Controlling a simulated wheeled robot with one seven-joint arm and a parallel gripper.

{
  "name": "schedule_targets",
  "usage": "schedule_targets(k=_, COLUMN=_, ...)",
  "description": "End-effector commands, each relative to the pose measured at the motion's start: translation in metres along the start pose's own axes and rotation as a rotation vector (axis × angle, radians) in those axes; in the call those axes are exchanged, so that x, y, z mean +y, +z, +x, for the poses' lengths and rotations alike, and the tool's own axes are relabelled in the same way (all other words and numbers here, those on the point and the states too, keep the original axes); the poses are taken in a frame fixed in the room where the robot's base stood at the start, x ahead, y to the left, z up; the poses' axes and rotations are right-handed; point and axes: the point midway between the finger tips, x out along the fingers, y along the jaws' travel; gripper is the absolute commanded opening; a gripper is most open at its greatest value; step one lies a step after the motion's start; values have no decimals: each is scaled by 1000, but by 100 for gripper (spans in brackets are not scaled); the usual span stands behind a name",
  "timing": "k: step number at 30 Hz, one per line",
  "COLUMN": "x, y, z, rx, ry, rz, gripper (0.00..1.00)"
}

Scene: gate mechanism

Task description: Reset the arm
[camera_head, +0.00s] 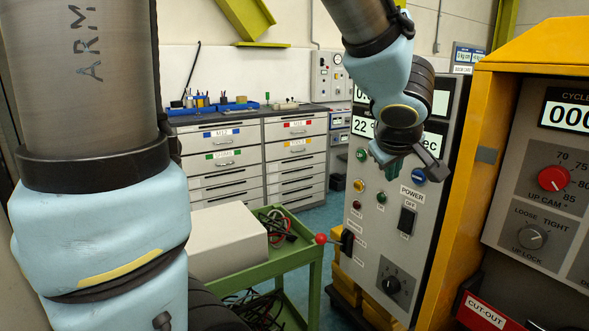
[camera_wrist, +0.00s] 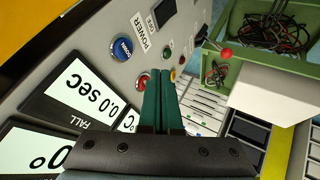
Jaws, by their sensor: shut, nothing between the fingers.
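My gripper shows in the wrist view (camera_wrist: 160,76) with its two green fingers side by side and together, empty. In the head view my gripper (camera_head: 381,157) hangs in front of the upper part of the grey control panel (camera_head: 372,225). The panel carries a blue button (camera_head: 418,175), a red button (camera_head: 354,204), a black POWER switch (camera_head: 406,220) and a black dial (camera_head: 391,285). In the wrist view the blue button (camera_wrist: 122,48) is left of the fingertips and a red button (camera_wrist: 143,80) is close beside them. Contact with the panel cannot be told.
A yellow cabinet (camera_head: 488,130) with dials stands at the right. A green cart (camera_head: 290,258) holds cables and a white box (camera_head: 228,240). A red-knobbed lever (camera_head: 321,239) stands out left of the panel. Drawer cabinets (camera_head: 295,150) line the back wall, with open floor before them.

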Motion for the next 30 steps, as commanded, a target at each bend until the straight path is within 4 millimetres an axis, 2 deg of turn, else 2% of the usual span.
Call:
schedule_targets(k=3, x=-13, y=-22, z=15, rx=12, ry=28, rz=46, gripper=0)
schedule_targets(k=6, x=-26, y=-33, z=25, rx=2, ry=45, rz=93, gripper=0)
schedule_targets(k=11, x=-56, y=-42, z=38, rx=-48, ry=47, rz=169, gripper=0)
schedule_targets(k=14, x=-81, y=-44, z=44, rx=-96, ry=30, rz=215, gripper=0)
schedule_targets(k=22, x=-169, y=-34, z=45, rx=-279, ry=-84, rz=318, gripper=0)
schedule_targets(k=27, x=-234, y=-25, z=33, rx=-410, ry=-199, rz=364, gripper=0)
schedule_targets(k=30, x=-266, y=-20, z=23, rx=-475, ry=-264, rz=385, gripper=0)
